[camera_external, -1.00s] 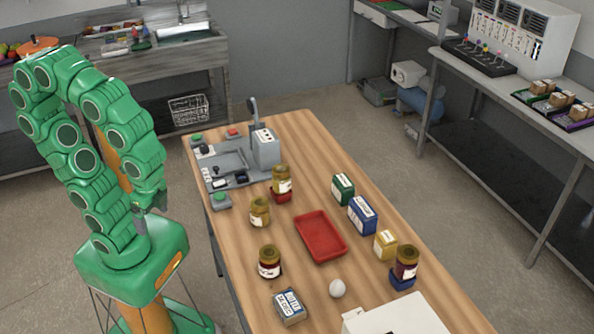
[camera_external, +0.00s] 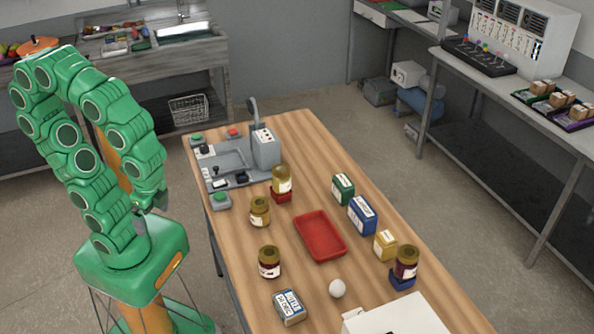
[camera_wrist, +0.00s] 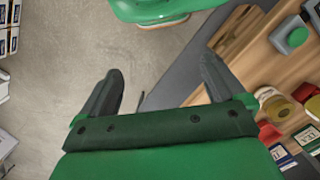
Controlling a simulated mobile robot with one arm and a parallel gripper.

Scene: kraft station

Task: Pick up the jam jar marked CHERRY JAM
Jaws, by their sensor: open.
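Several jam jars with gold lids stand on the wooden table; their labels are too small to read, so I cannot tell which is CHERRY JAM. One dark red jar (camera_external: 269,263) is near the left edge. Another dark jar (camera_external: 406,262) is on a blue base at the right. A pale jar (camera_external: 281,182) is on a red base, and an amber jar (camera_external: 260,212) is left of it. My gripper (camera_wrist: 160,85) is open and empty, beside the table's left edge, away from the jars. Some jars (camera_wrist: 272,98) show partly at the wrist view's right.
A red tray (camera_external: 320,237) lies mid-table. A white egg-like object (camera_external: 337,288), a blue-and-white box (camera_external: 289,307) and green, blue and yellow boxes (camera_external: 362,214) stand around it. A grey machine (camera_external: 240,160) fills the far end. A white box (camera_external: 400,318) is at the near end.

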